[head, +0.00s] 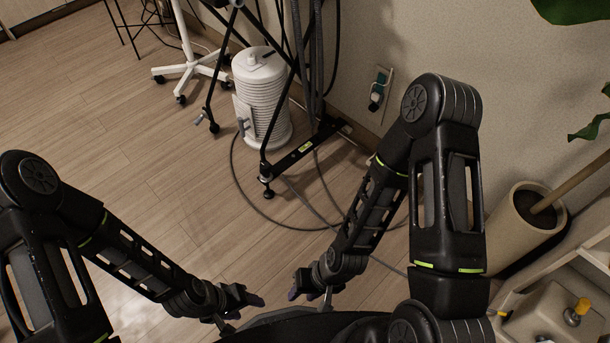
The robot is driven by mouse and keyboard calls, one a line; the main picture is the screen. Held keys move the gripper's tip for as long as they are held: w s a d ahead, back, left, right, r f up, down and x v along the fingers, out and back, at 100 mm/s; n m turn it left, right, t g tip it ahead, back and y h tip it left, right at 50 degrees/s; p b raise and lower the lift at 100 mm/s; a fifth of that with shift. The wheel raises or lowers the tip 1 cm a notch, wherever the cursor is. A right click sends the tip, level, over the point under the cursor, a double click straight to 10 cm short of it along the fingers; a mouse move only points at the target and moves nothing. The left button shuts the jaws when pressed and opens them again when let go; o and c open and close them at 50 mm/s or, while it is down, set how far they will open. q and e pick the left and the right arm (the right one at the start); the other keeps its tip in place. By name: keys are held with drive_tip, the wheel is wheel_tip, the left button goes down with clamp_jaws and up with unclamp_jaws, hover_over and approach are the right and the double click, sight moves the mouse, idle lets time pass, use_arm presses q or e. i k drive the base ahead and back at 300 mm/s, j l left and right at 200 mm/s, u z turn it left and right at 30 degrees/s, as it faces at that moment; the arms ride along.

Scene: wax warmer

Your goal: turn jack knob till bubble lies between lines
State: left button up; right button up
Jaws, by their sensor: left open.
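A black stand with crossed legs has a dark foot bar (320,141) on the floor near the wall. A small yellow-green patch (305,147), which looks like a level vial, sits on that bar; its bubble and lines are too small to make out. A small black foot with a knob-like collar (266,183) is at the bar's near end. My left gripper (242,308) is open and empty at the bottom centre, well short of the stand. My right gripper (309,296) is just right of it, also apart from the stand; its jaw gap is unclear.
A white ribbed canister (262,98) stands behind the bar's near end. Dark cables loop over the floor. A white wheeled base (190,69) is further back. A wall socket (379,88) and a beige planter (520,226) are at right. The wooden floor at left is clear.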

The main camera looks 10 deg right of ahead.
sight(265, 170)
drive_tip(key=i+z, duration=0.35)
drive_tip(key=z, duration=0.15)
drive_tip(key=i+j+z, duration=0.2)
drive_tip(key=i+z, duration=0.25)
drive_tip(key=i+j+z, duration=0.2)
drive_tip(key=z, duration=0.3)
drive_tip(key=j, duration=0.1)
